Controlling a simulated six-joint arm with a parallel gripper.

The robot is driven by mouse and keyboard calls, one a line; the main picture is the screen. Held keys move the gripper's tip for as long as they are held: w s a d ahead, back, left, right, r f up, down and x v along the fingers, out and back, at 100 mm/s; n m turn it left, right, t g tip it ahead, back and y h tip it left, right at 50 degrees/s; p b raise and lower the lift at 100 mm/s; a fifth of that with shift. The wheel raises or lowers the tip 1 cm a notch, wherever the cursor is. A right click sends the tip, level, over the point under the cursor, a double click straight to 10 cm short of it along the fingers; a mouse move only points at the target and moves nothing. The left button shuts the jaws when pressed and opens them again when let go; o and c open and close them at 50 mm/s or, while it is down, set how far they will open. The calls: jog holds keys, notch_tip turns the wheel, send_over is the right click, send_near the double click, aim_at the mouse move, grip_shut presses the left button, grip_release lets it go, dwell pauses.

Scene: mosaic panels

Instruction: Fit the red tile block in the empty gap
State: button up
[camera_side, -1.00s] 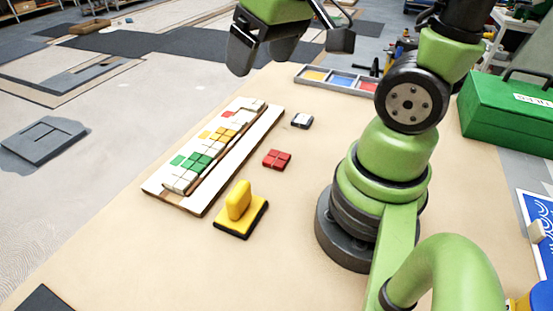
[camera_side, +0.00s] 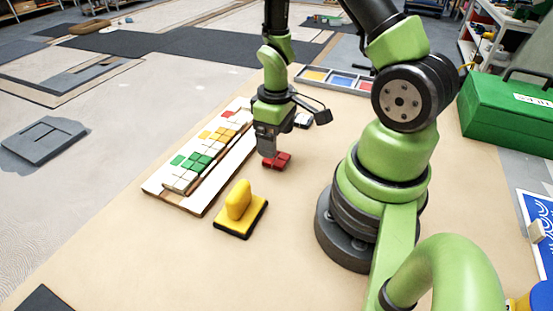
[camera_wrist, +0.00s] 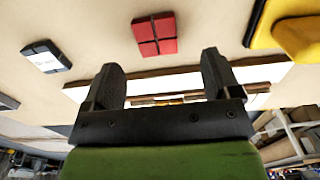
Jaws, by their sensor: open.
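The red tile block (camera_side: 283,160), a square of red tiles split by dark grooves, lies flat on the tan table to the right of the mosaic panel (camera_side: 209,200). The panel is a pale board with a row of white, green, yellow and red tiles; my gripper and its wrist hide part of its far right side, and I cannot clearly make out the gap. My gripper (camera_side: 267,155) points down close to the red block and partly covers it. In the wrist view the jaws (camera_wrist: 160,62) are open and empty, with the red block (camera_wrist: 155,34) beyond the fingertips, between their lines.
A yellow-handled float (camera_side: 239,207) stands in front of the panel's near end. A small dark-edged white block (camera_side: 303,120) lies behind the gripper. A tray of coloured tiles (camera_side: 342,81) and a green case (camera_side: 510,115) stand farther back. The table's front is clear.

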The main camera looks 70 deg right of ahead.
aim_at(276, 160)
jog(key=shift+d+f, duration=0.15)
jog(key=shift+f, duration=1.3)
jog(key=shift+d+f, duration=0.1)
jog(key=shift+f, duration=1.3)
jog(key=shift+c, duration=0.5)
jog(key=c, duration=0.9)
